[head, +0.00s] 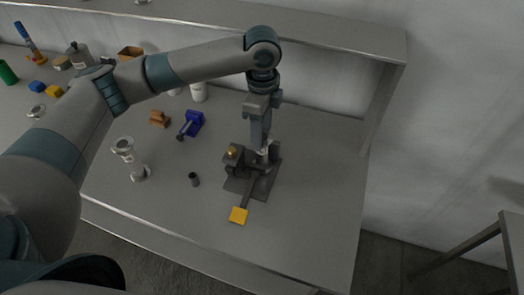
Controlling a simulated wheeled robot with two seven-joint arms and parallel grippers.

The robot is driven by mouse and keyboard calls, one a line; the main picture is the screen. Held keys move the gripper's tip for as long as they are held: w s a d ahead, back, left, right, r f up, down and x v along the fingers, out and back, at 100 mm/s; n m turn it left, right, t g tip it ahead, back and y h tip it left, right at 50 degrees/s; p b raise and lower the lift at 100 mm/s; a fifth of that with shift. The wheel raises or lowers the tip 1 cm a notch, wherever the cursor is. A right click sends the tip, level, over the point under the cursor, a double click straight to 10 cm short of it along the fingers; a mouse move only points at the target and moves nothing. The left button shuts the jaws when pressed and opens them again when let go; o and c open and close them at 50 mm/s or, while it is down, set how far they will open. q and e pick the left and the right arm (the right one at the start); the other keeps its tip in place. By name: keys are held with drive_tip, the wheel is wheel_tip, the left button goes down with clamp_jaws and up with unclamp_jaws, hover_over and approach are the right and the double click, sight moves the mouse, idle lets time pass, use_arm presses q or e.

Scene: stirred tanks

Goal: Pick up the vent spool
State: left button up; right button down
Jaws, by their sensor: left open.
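My left gripper (265,150) reaches down over a dark grey fixture (238,186) on the bench. The gripper is open, and its fingertips are around or just above a small pale piece at the fixture's right side; I cannot tell whether they touch it. The fixture has a brass-coloured knob and a lever with a yellow end plate (238,215). I cannot tell for sure which piece is the vent spool. My right gripper is not in view.
A small dark cylinder (194,179) stands left of the fixture. A blue clamp-like tool (193,123) and a brown block (159,118) lie behind it. A shelf (330,35) runs above the bench's back. The bench's right end (325,190) is clear.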

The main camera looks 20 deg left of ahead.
sight(262, 153)
use_arm(q)
drive_tip(key=shift+f+p, duration=0.45)
drive_tip(key=shift+f, duration=1.65)
drive_tip(key=c, duration=1.1)
drive_tip(key=shift+r, duration=0.1)
